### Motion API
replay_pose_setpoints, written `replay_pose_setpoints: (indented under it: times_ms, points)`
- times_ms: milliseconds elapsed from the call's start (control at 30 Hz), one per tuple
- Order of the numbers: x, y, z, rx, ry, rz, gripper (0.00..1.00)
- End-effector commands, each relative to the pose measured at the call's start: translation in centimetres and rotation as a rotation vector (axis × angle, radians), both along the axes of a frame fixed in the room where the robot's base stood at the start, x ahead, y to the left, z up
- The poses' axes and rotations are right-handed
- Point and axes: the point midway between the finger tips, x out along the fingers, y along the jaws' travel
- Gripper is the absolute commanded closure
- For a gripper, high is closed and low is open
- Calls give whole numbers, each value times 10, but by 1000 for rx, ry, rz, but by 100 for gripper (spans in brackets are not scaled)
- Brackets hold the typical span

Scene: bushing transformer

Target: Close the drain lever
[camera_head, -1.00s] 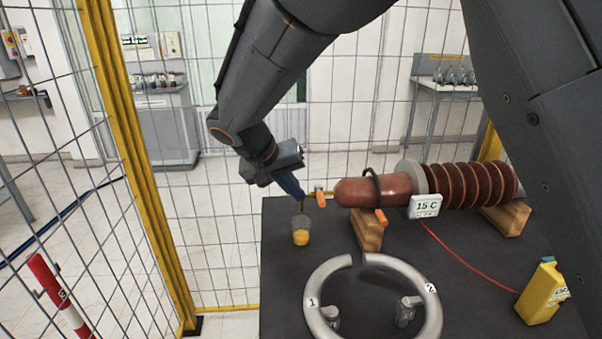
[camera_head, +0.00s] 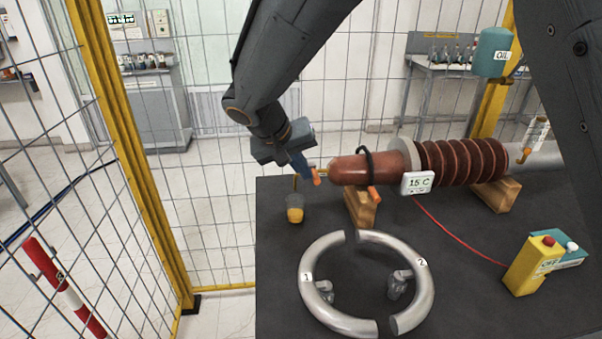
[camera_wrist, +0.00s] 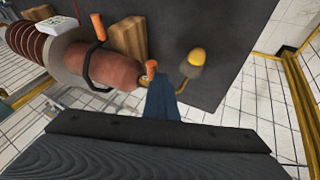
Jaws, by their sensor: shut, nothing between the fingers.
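The drain lever (camera_head: 316,177) is a small orange handle at the free left end of the red-brown bushing (camera_head: 365,168). In the wrist view the lever (camera_wrist: 151,69) sits beside a small brass fitting, just beyond my blue fingertips. My gripper (camera_head: 306,171) is shut and empty, with its tips right by the lever from the upper left. The fingers (camera_wrist: 161,90) overlap the lever's near end in the wrist view; I cannot tell whether they touch. A clear cup of yellow liquid (camera_head: 295,210) stands on the table below the bushing end; it also shows in the wrist view (camera_wrist: 190,68).
A black strap with a second orange handle (camera_head: 374,194) circles the bushing above a wooden block (camera_head: 359,211). A display (camera_head: 417,183) reads about 15 C. Two metal half rings (camera_head: 312,258) and a yellow box (camera_head: 530,268) lie on the dark table (camera_head: 460,290). A mesh fence stands behind.

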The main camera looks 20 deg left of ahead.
Motion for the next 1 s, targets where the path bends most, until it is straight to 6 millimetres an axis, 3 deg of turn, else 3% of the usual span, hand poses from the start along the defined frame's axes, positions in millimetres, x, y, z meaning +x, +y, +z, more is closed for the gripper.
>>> replay_pose_setpoints:
  times_ms: [400,667,1000]
  points:
    - [3,-8,-3,-14,3,-9,100]
    - [-7,23,5,-7,-1,-9,100]
    - [-45,45,62,1,-3,-4,100]
